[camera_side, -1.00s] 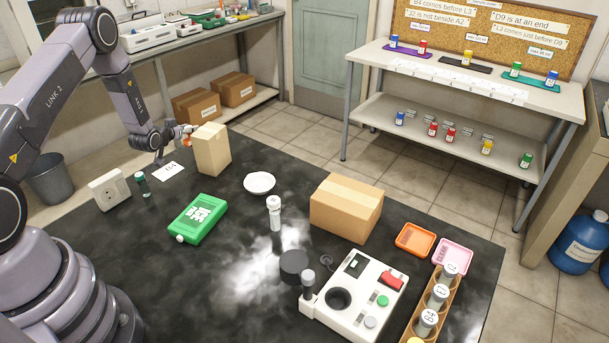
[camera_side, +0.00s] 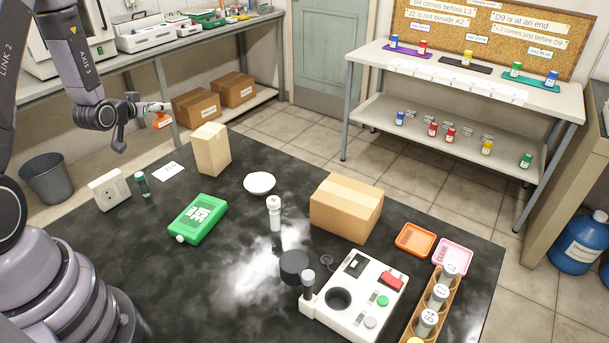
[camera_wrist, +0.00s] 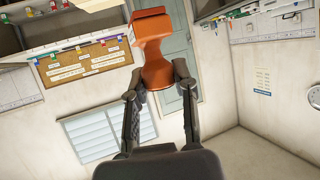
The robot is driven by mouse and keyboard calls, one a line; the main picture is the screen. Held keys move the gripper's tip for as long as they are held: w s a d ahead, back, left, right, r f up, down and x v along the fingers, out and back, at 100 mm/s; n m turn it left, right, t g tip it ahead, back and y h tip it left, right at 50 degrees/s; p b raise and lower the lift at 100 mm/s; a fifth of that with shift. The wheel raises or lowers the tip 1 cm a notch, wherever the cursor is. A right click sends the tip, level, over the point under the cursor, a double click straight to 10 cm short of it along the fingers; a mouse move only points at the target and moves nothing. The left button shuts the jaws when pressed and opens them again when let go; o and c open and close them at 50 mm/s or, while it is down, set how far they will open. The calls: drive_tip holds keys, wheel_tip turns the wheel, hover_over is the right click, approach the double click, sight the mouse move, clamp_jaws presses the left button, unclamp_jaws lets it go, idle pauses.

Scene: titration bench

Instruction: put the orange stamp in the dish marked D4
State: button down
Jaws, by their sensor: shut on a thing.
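My gripper (camera_side: 152,109) is shut on the orange stamp (camera_side: 161,121) and holds it in the air above the far left of the black bench. In the wrist view the stamp (camera_wrist: 154,55) is upright between the two fingers of my gripper (camera_wrist: 159,88), its wide block pointing away from the palm. An orange tray-like dish (camera_side: 415,239) and a pink one (camera_side: 453,256) lie at the bench's right side. A round white dish (camera_side: 260,183) lies near the middle. I cannot read a D4 mark on any of them.
A tall tan box (camera_side: 210,150) stands below and right of my gripper. A cardboard box (camera_side: 346,207), green bottle (camera_side: 198,219), white-capped vial (camera_side: 274,213) and white instrument (camera_side: 355,300) occupy the bench. A rack of vials (camera_side: 433,308) stands beside the trays.

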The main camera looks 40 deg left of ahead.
drive_tip(key=w+d, duration=0.8)
drive_tip(key=d, duration=0.2)
hover_over(260, 189)
wheel_tip(260, 189, down, 16)
drive_tip(key=shift+f, duration=0.35)
drive_tip(key=shift+f, duration=0.15)
drive_tip(key=shift+f, duration=0.25)
drive_tip(key=c, duration=0.9)
unclamp_jaws()
drive_tip(key=shift+o, duration=0.2)
